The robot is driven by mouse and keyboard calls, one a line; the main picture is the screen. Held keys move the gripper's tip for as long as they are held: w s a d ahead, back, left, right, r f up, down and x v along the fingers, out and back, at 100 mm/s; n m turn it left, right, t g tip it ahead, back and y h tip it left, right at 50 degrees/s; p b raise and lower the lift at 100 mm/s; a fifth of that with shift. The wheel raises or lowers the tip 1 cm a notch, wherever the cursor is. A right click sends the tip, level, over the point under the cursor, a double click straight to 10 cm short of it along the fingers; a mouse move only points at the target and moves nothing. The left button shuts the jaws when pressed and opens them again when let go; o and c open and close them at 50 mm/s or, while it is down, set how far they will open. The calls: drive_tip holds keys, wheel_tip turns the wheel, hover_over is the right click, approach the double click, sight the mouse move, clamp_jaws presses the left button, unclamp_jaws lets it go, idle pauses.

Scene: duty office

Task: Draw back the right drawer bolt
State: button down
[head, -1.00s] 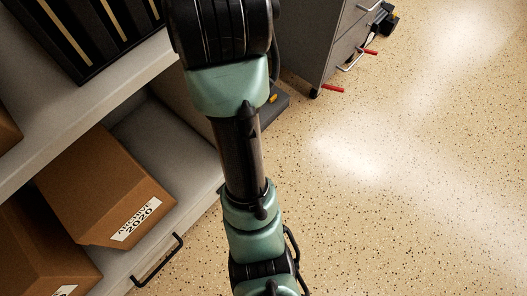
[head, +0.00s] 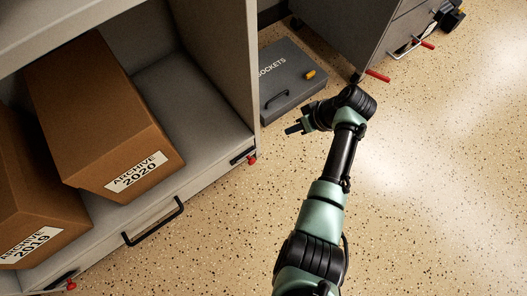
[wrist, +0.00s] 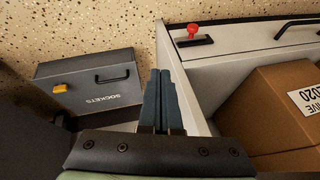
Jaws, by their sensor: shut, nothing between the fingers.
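The right drawer bolt (head: 250,159) is a small black fitting with a red knob at the right end of the drawer front (head: 198,187). In the wrist view the bolt (wrist: 193,33) stands beyond the fingertips, up and to the right, with its red knob clear. My gripper (head: 293,129) is shut and empty, to the right of the bolt and apart from it, beside the cabinet's side wall. In the wrist view my gripper (wrist: 161,74) shows both dark fingers together. The left drawer bolt (head: 70,284) also has a red knob.
A black handle (head: 153,222) sits mid-drawer. Boxes marked ARCHIVE 2020 (head: 136,172) and ARCHIVE 2019 (head: 27,247) lie in the drawer. A grey SOCKETS case (head: 283,90) lies on the floor beside the cabinet. A grey drawer unit (head: 345,30) stands behind. Floor in front is open.

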drive_tip(key=s+f, duration=0.1)
drive_tip(key=s+f+g, duration=0.1)
drive_tip(key=shift+s+a+f+y, duration=0.3)
drive_tip(key=shift+y, duration=0.1)
drive_tip(key=shift+f, duration=0.1)
drive_tip(key=b, duration=0.8)
approach(250, 159)
wheel_tip(250, 159, down, 5)
drive_tip(key=w+d, duration=0.2)
drive_tip(key=w, duration=0.1)
drive_tip(key=s+a, duration=0.1)
drive_tip(key=a+f+b, duration=0.1)
drive_tip(key=a, duration=0.1)
drive_tip(key=shift+s, duration=0.4)
